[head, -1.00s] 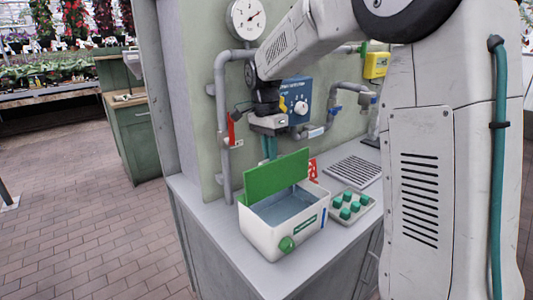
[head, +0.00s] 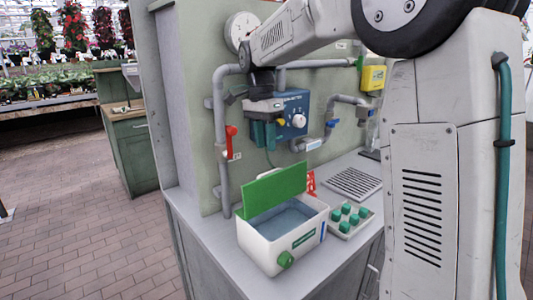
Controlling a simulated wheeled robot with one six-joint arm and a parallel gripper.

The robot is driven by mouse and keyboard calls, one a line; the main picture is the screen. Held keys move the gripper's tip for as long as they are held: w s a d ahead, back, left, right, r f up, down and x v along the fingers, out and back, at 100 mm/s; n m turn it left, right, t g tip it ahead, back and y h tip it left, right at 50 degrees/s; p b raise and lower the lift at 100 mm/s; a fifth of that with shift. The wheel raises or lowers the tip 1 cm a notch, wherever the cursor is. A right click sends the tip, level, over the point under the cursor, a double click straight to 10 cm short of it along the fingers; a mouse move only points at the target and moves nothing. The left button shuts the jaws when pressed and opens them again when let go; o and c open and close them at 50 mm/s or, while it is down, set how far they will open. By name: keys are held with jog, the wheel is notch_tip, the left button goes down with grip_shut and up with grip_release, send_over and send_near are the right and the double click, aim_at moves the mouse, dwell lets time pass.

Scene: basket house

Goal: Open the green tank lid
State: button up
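The white tank (head: 262,254) stands on the grey counter, with water inside. Its green lid (head: 275,190) is raised and stands tilted up along the back side of the tank, leaving the top uncovered. A green round knob (head: 286,259) is on the tank's front. My gripper (head: 264,148) hangs above and behind the lid, in front of the blue control box, with its teal fingers pointing down. It is apart from the lid. Whether the fingers are apart is too small to tell.
A tray with several green pieces (head: 349,213) sits right of the tank, near a drain grille (head: 353,184). Behind are grey pipes (head: 222,135), a red-handled valve (head: 231,138), a blue box (head: 297,106) and a yellow box (head: 373,77). Brick floor lies open at left.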

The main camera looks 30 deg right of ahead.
aim_at(273, 186)
jog(key=shift+r, duration=0.3)
jog(key=shift+c, duration=0.3)
jog(key=shift+a+r, duration=0.15)
jog(key=shift+a, duration=0.05)
jog(key=c, duration=0.5)
jog(key=shift+n+t+h, duration=0.4)
jog(key=shift+t, duration=0.5)
jog(key=s+r, duration=0.1)
jog(key=s+a+r, duration=0.1)
jog(key=s, duration=0.1)
jog(key=s+a+r, duration=0.1)
jog(key=s, duration=0.1)
jog(key=shift+a+r, duration=0.25)
jog(key=shift+r, duration=0.1)
grip_shut()
jog(key=w+d+f+t+h, duration=0.1)
jog(key=d+f+t, duration=0.2)
jog(key=f, duration=0.7)
jog(key=shift+w+f+t+h, duration=0.15)
jog(key=shift+f+t+h, duration=0.2)
jog(key=shift+t, duration=0.25)
